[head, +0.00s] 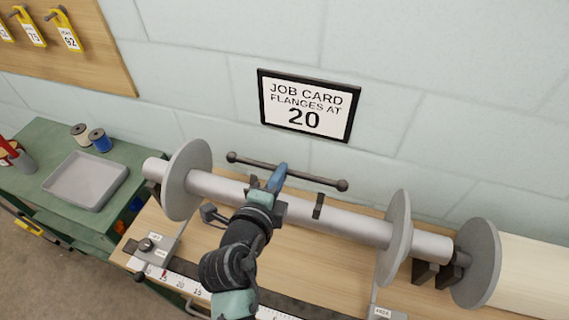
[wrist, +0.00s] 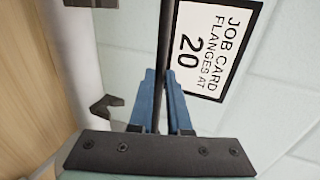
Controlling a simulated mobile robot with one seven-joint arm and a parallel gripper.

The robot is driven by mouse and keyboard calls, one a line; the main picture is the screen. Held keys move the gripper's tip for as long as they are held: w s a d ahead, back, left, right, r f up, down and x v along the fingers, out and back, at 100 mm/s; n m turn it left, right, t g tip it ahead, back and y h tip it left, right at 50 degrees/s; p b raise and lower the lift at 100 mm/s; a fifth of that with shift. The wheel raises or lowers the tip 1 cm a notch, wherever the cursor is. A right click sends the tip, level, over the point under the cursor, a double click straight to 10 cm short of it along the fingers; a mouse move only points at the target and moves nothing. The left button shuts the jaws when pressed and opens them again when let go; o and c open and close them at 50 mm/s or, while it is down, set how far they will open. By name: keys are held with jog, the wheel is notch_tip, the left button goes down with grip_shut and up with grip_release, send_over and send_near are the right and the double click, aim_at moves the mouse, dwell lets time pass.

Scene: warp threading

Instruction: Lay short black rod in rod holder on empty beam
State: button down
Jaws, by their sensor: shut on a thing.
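The short black rod (head: 315,179), with a ball at each end, is held crosswise in my gripper (head: 280,172). My gripper is shut on it near its middle, above and behind the empty beam. The rod also shows in the wrist view (wrist: 165,40), running between the blue fingertips (wrist: 163,78). The empty beam (head: 350,220) is a bare grey cylinder between two round flanges. A dark upright bracket of the rod holder (head: 319,206) stands at the beam, right of my gripper. A notched dark bracket (wrist: 105,107) shows in the wrist view, apart from the rod. My wrist hides part of the beam.
A wooden bench (head: 200,236) carries the beam and a scale strip (head: 180,280). A framed job card (head: 308,104) reading 20 hangs on the wall behind. A wound beam (head: 530,270) lies at right. A green cabinet with a grey tray (head: 85,180) stands at left.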

jog(key=shift+s+f+b, duration=0.15)
jog(key=shift+f+b, duration=1.15)
jog(key=shift+f, duration=1.3)
notch_tip(320, 180, down, 3)
jog(key=b, duration=0.3)
jog(key=shift+r, duration=0.15)
jog(key=shift+b, duration=0.4)
jog(key=c, duration=0.8)
grip_release()
jog(key=shift+f, duration=0.2)
jog(key=shift+s+f, duration=0.1)
